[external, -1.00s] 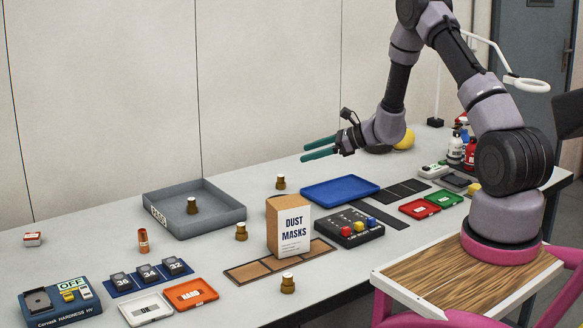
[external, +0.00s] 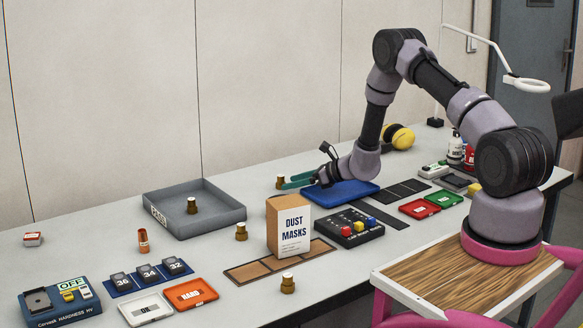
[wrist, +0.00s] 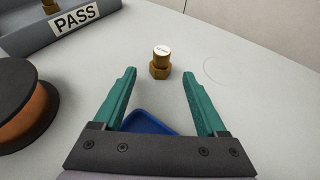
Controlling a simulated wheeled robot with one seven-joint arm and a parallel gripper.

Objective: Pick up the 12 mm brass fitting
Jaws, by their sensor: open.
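Other brass fittings stand in the PASS tray (external: 191,205), on the bench left of the box (external: 241,231), and near the front edge (external: 287,283).
The grey PASS tray (external: 215,222) lies left of the fitting. The blue tray (external: 345,193) is under my wrist. The dust masks box (external: 288,226) stands in front. An orange-brown object with a dark round top (wrist: 25,100) shows at left in the wrist view.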

